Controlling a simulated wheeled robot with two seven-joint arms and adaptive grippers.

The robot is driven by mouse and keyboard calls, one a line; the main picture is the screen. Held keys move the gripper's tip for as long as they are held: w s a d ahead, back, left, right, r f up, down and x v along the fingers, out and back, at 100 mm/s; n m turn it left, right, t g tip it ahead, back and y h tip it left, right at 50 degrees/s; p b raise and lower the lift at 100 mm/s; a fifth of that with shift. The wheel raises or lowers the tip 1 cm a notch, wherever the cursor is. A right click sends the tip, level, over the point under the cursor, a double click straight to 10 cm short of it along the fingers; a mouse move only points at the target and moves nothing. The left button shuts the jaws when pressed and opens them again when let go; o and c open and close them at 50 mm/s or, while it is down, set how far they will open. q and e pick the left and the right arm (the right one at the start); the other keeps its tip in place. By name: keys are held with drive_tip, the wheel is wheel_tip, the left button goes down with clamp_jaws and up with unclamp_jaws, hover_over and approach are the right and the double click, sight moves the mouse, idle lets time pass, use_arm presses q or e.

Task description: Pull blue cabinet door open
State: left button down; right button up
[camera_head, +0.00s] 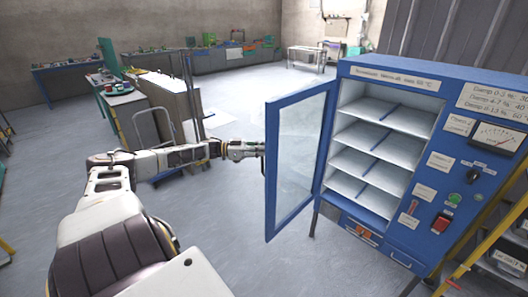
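The blue cabinet (472,185) stands at the right, with pale shelves inside in plain sight. Its blue-framed glass door (272,165) stands wide open, swung out to the left from the cabinet's left side. My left gripper (258,152) is at the free left edge of the door, about halfway up. It looks close to or touching the edge. The fingers are too small and partly hidden, so I cannot tell whether they grip it. My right gripper is not in view.
A cart with a light panel (165,100) stands behind my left arm. Workbenches (68,72) line the back left. Yellow-framed shelving (505,240) stands close on the cabinet's right. The grey floor (240,235) left of the door is clear.

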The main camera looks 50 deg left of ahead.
use_arm(q)
drive_tip(key=shift+s+f, duration=0.1)
drive_tip(key=shift+f, duration=0.1)
drive_tip(key=c, duration=1.5)
unclamp_jaws()
drive_tip(key=shift+s+a, duration=0.1)
drive_tip(key=shift+r, duration=0.1)
drive_tip(key=shift+v, duration=5.95)
